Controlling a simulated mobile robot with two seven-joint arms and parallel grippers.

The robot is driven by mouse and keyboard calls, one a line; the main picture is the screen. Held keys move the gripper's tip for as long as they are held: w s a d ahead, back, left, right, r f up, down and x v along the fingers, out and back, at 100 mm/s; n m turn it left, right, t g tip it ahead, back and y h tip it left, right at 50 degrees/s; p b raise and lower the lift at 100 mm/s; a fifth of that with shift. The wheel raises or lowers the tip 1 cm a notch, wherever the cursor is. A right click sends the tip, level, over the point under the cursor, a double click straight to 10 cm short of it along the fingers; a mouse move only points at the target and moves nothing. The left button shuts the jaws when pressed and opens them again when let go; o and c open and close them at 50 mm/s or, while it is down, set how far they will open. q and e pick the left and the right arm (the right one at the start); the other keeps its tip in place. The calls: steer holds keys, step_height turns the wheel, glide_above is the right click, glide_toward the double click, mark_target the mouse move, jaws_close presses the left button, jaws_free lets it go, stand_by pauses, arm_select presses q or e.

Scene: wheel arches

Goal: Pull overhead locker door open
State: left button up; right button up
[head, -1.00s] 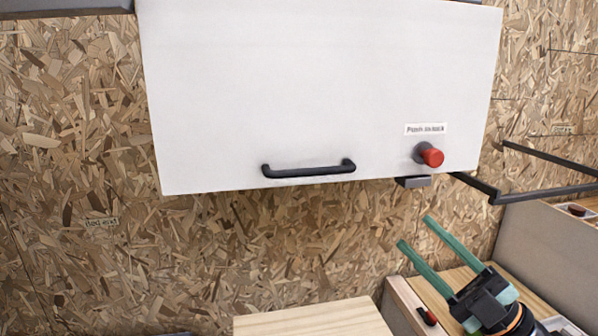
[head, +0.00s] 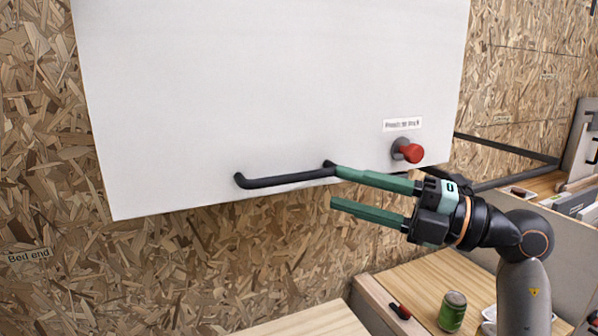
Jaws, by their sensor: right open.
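The white overhead locker door (head: 250,90) fills the upper middle of the head view and looks shut. A black bar handle (head: 285,180) sits near its lower edge. A red knob (head: 409,151) on a dark collar is to the right of the handle, under a small printed label (head: 402,124). My right gripper (head: 334,188) is open, with green fingers pointing left. Its upper fingertip overlaps the right end of the handle in the picture; I cannot tell whether they touch. The lower finger is below the handle. My left gripper is not in view.
A chipboard wall (head: 200,270) lies behind and below the locker. A wooden surface (head: 310,322) is at the bottom. A green can (head: 452,311) stands on the wooden counter (head: 420,285) at lower right. A dark rail (head: 505,148) runs right of the locker.

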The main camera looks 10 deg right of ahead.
mark_target(305, 180)
steer(key=p+x, duration=0.1)
steer(key=x, duration=0.6)
steer(key=shift+w+a, duration=0.2)
steer(key=shift+a, duration=0.1)
steer(key=shift+c, duration=0.3)
jaws_close()
stand_by(0.7)
